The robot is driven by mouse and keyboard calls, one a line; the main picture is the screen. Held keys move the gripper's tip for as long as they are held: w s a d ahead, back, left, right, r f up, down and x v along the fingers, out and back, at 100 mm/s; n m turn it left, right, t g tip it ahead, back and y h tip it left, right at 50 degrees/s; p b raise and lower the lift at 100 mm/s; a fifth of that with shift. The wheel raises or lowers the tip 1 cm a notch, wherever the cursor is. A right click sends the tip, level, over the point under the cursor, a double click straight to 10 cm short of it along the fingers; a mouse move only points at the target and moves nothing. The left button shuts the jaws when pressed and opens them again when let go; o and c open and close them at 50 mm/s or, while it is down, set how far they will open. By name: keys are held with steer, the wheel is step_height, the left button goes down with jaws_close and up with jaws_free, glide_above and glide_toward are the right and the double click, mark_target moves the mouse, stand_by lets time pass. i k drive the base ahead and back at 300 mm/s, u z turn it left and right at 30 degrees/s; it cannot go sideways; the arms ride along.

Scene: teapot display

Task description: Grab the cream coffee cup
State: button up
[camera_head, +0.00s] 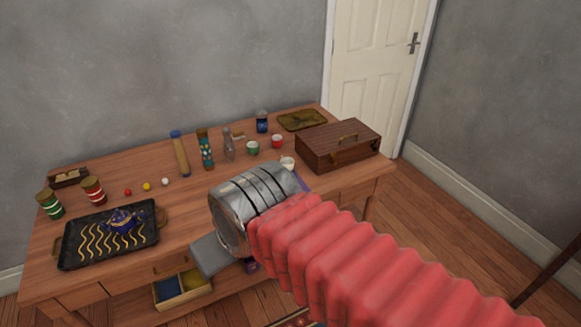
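A small cream cup (288,163) stands on the wooden table, just left of the brown wooden box and beyond my gripper. Its lower part is partly hidden by my arm. My arm, with a red ribbed sleeve and a metal wrist, reaches over the front edge of the table. The cup appears apart from the visible metal part.
The brown box (338,145) stands close right of the cup. A green cup (253,148) and a red cup (277,141) stand behind it. An open drawer (183,288) juts from the front.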

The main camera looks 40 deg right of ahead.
mark_target(289, 162)
steer(key=u, duration=0.05)
steer(key=i, duration=1)
steer(key=z, duration=0.05)
